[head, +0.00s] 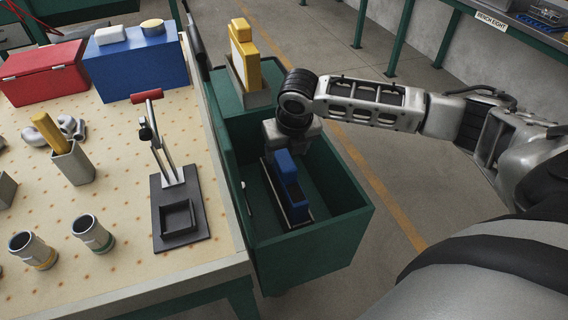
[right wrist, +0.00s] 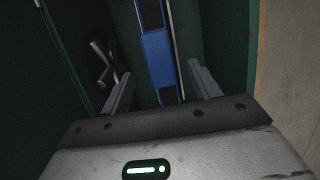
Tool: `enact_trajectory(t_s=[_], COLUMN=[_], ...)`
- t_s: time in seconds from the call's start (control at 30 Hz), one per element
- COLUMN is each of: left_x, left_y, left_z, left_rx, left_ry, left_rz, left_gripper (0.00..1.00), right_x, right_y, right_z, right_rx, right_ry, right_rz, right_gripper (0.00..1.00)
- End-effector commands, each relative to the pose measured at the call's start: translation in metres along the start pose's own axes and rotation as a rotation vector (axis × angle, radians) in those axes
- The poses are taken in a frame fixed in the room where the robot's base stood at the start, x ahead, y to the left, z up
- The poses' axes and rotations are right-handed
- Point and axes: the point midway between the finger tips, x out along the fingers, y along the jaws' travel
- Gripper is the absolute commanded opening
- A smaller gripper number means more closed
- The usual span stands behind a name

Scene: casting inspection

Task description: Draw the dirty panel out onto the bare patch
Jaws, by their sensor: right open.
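A blue upright piece (head: 287,176) stands in a dark narrow holder (head: 297,216) inside the open green bin (head: 340,228). It also shows in the right wrist view as a blue block (right wrist: 158,58) with dark parts above and below it. I cannot tell whether this is the dirty panel, and no dirt is clear on it. My right gripper (right wrist: 160,88) points down into the bin. Its two fingers are apart, one on each side of the blue piece, with gaps between. In the head view its fingers are hidden. My left gripper is not in view. I cannot make out a bare patch.
A yellow and white piece (head: 244,55) stands in a grey holder at the bin's far end. The bench (head: 120,270) at left carries a black stand with a red handle (head: 147,97), grey cups, a red box (head: 42,72) and a blue box (head: 138,68). Dark-handled metal tools (right wrist: 103,62) lie in the bin.

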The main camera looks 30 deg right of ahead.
Motion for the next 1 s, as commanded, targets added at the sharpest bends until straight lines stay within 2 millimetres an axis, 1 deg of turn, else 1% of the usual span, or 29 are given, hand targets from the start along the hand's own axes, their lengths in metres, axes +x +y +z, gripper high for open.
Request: enact_trajectory(t_s=[0.03,0.1,0.2,0.33,0.5,0.8,0.83,0.87,0.9,0.97,1.0], left_x=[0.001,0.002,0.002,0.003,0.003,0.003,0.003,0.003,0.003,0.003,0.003], left_y=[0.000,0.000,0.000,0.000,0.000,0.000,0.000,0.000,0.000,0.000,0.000], left_z=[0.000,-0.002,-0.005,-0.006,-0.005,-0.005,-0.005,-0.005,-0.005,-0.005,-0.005], left_rx=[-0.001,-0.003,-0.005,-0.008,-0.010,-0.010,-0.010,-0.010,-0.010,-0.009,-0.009], left_ry=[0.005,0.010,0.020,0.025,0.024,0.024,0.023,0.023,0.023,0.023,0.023], left_rz=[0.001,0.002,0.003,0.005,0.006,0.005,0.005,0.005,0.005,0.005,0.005], left_gripper=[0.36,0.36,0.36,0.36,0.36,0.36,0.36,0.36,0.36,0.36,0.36], right_x=[0.013,0.026,0.043,0.060,0.071,0.073,0.073,0.073,0.073,0.073,0.073], right_y=[0.000,0.000,0.000,0.000,0.000,0.000,0.000,0.000,0.000,0.000,0.000], right_z=[-0.001,-0.001,-0.001,0.000,0.000,0.000,0.000,0.000,0.000,0.000,0.000], right_rx=[0.002,0.001,0.002,0.001,0.001,0.000,0.000,0.000,0.000,0.000,0.000], right_ry=[0.004,0.002,0.003,0.000,0.000,-0.001,-0.001,-0.001,-0.001,-0.001,-0.001], right_rz=[-0.001,-0.001,0.000,0.000,0.000,0.000,0.000,0.000,0.000,0.000,0.000], right_gripper=[0.62,0.62,0.62,0.62,0.62,0.62,0.59,0.51,0.40,0.23,0.12])
